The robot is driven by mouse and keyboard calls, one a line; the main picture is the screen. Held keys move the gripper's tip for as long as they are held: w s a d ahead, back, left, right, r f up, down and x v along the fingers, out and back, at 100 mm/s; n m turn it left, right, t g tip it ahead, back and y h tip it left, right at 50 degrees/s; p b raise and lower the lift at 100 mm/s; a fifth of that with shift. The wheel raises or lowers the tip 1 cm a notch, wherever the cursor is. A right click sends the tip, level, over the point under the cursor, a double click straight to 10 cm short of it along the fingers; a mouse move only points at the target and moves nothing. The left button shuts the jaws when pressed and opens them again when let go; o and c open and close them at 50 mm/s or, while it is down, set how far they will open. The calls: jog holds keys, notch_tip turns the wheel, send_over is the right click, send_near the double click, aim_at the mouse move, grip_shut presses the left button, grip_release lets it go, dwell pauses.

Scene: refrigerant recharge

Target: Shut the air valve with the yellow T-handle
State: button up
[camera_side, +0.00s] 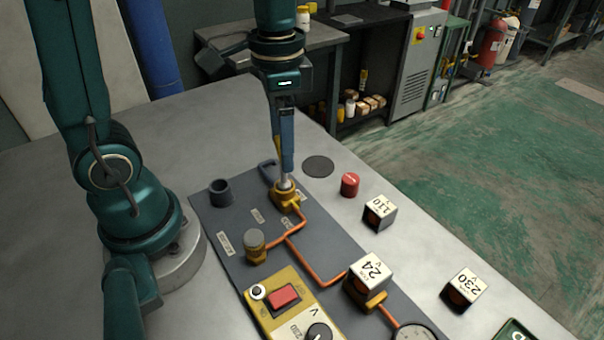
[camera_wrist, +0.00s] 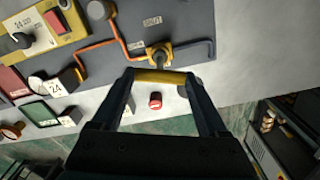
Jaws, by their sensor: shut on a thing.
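The air valve (camera_side: 286,199) is a yellow body with a silver stem on the dark grey panel. It also shows in the wrist view (camera_wrist: 159,55). My gripper (camera_side: 285,150) points straight down above the valve. In the wrist view its two fingers are at either end of the yellow T-handle (camera_wrist: 160,76) and hold the bar between them. The bar lies left to right in that view, roughly along the run from the orange pipe to the grey pipe. In the side view a finger hides most of the handle.
Orange pipes (camera_side: 299,255) run from the valve to a capped yellow fitting (camera_side: 255,246) and a 24 V cube (camera_side: 370,271). A red cap (camera_side: 349,185) and 110 (camera_side: 379,211) and 230 (camera_side: 464,288) cubes stand right of the panel.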

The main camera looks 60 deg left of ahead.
jog(key=shift+m, duration=2.8)
jog(key=shift+m, duration=1.6)
jog(key=shift+m, duration=1.6)
